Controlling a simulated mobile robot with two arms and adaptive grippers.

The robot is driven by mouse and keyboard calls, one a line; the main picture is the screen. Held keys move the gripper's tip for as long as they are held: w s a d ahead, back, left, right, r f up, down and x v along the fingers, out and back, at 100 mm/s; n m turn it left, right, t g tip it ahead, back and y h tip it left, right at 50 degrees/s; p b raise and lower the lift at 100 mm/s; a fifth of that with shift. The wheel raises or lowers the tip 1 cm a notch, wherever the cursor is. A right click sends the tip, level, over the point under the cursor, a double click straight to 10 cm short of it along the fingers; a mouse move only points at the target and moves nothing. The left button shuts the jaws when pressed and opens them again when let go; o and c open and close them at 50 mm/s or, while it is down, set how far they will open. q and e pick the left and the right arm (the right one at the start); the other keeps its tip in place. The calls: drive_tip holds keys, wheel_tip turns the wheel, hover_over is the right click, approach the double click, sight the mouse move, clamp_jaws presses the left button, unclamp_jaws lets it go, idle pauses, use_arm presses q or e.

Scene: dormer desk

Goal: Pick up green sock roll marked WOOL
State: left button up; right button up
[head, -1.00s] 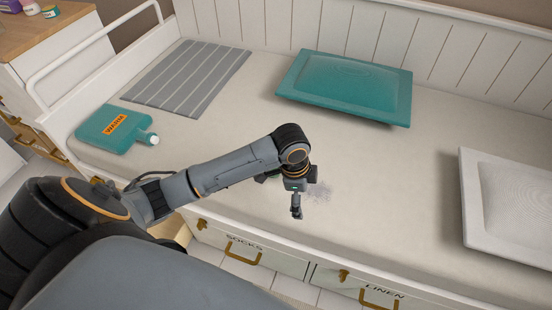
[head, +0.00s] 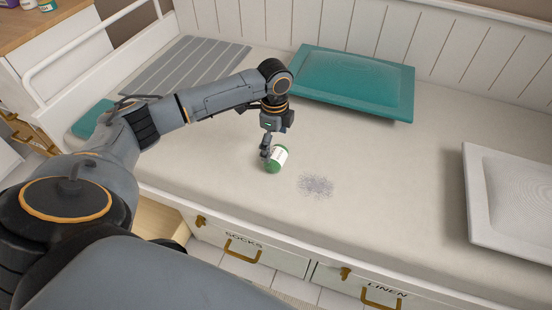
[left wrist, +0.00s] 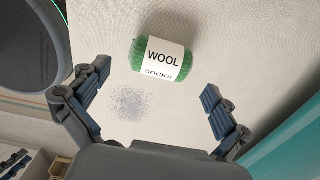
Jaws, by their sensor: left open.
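The green sock roll (head: 273,164) lies on the cream mattress, with a white band around it. In the left wrist view the sock roll (left wrist: 162,59) shows the words WOOL and SOCKS on its band. My left gripper (head: 266,152) is just above and beside the roll in the head view and hides a little of it. In the left wrist view the open fingers of my left gripper (left wrist: 155,105) stand wide apart, with the roll ahead of them and nothing between them. My right gripper is not in view.
A grey speckled patch (head: 316,186) marks the mattress (head: 385,190) right of the roll. A teal cushion (head: 350,82) lies behind, a white cushion (head: 515,195) at right, a grey striped mat (head: 190,70) back left. The drawer labelled SOCKS (head: 245,248) is in front, below.

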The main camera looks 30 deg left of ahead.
sight(276, 153)
use_arm(q)
drive_tip(key=shift+f, duration=0.45)
wheel_tip(276, 153, down, 5)
drive_tip(key=shift+w+d+r+b, duration=0.15)
drive_tip(key=shift+r+b, duration=0.05)
drive_tip(key=shift+b, duration=0.85)
drive_tip(key=shift+f, duration=0.2)
drive_tip(key=c, duration=1)
drive_tip(key=shift+r, duration=0.1)
